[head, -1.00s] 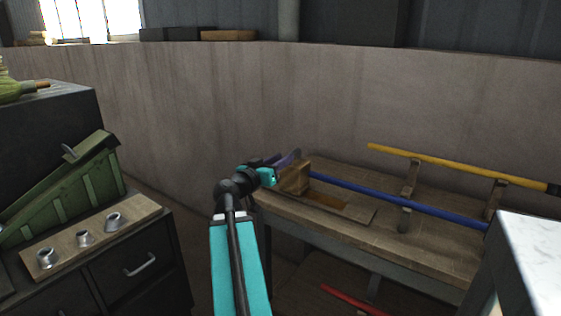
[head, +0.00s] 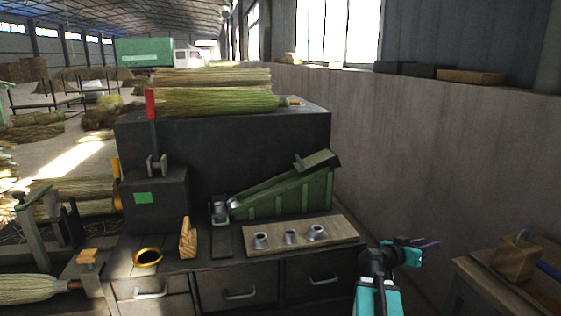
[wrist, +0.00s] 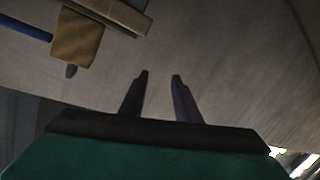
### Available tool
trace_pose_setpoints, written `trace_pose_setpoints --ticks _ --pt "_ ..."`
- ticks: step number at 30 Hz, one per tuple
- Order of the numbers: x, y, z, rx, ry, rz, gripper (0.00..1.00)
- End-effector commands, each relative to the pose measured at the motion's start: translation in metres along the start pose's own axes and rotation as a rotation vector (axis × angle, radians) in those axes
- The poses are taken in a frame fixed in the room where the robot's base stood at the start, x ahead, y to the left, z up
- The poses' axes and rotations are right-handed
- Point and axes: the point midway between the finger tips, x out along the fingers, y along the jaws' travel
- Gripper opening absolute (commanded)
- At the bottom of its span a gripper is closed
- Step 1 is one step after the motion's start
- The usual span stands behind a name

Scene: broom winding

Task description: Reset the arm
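My gripper (head: 432,246) is at the lower right of the head view, raised in front of the concrete wall, between the dark workbench and the wooden bench at the right. In the wrist view my gripper (wrist: 160,75) shows two dark fingers standing apart with nothing between them. It is open and empty. My teal arm rises from the bottom edge of the head view.
The dark workbench (head: 200,257) holds a green sloped feeder (head: 285,192), a board (head: 345,230) with metal collars, a yellow ring (head: 148,257) and a wooden piece (head: 187,240). A wooden block (head: 517,258) and blue handle (head: 549,270) lie at right.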

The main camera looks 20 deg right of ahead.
Motion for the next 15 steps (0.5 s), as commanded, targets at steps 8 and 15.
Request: trace_pose_setpoints --ticks 8,15 --pt "-0.050 -0.084 0.069 -0.069 -0.109 -0.137 0.29" --pt "-0.100 -0.135 0.139 -0.154 -0.221 -0.235 0.29"
